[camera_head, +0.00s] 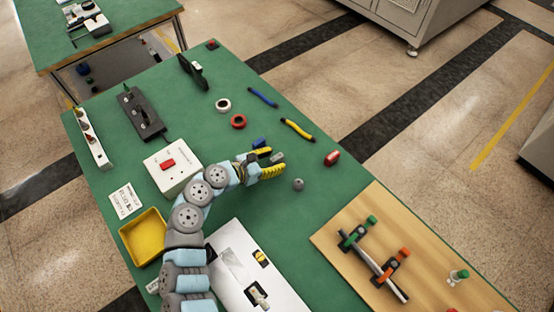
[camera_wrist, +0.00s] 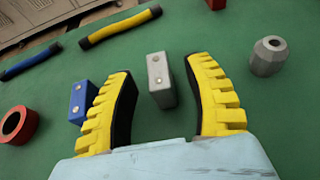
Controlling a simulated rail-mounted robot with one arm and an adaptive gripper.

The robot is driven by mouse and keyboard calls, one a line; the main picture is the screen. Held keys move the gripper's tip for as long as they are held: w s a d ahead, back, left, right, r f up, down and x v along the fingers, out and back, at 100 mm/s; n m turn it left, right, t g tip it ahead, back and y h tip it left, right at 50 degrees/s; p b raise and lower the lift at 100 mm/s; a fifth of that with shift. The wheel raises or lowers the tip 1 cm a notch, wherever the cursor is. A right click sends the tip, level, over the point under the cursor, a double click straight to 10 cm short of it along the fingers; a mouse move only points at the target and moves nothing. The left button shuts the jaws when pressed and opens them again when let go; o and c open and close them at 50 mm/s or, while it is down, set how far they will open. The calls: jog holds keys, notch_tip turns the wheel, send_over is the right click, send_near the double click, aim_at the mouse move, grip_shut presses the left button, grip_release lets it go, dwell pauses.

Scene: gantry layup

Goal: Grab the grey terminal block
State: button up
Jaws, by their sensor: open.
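The grey terminal block (camera_wrist: 160,78) is a small upright block with two round metal dots on its face. In the wrist view it stands between my gripper's spread yellow fingers (camera_wrist: 163,105), with green mat visible on both sides of it, nearer the left finger. In the head view the grey block (camera_head: 278,158) shows at my gripper's fingertips (camera_head: 272,161). My gripper is open. A blue terminal block (camera_wrist: 82,101) stands just outside the left finger, partly covered by it; it also shows in the head view (camera_head: 259,143).
A grey faceted knob (camera_wrist: 268,56) stands right of the right finger. A red tape ring (camera_wrist: 17,125), a blue rod (camera_wrist: 31,61) and a yellow rod (camera_wrist: 120,28) lie left and beyond. In the head view, a white box with a red switch (camera_head: 171,172) stands left of my arm.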

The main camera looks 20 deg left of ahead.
grip_shut()
dwell(0.5)
